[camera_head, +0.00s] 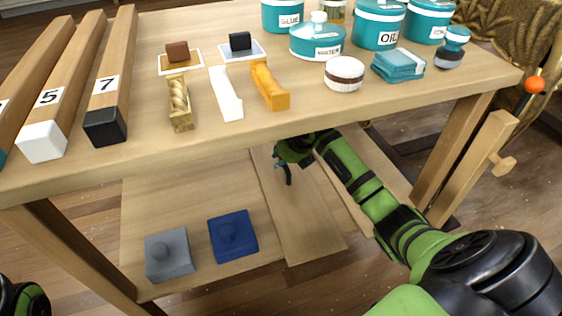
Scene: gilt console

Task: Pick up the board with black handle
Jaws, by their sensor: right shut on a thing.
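A small pale square board with a black block-like handle (241,43) lies on the tabletop towards the back. A similar board with a brown block (178,54) lies left of it. A long wooden bar marked 7 with a black end (105,126) also lies on the tabletop at the left. My right gripper (285,175) is below the tabletop's front edge, over the lower shelf, well apart from all of these. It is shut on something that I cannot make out. My left gripper is out of view.
The wooden table (330,118) carries teal jars (380,28), a round white tin (344,73), folded teal cloths (398,65) and several moulding pieces (226,94). Grey (168,256) and blue (232,237) knobbed blocks sit on the lower shelf. The front right tabletop is clear.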

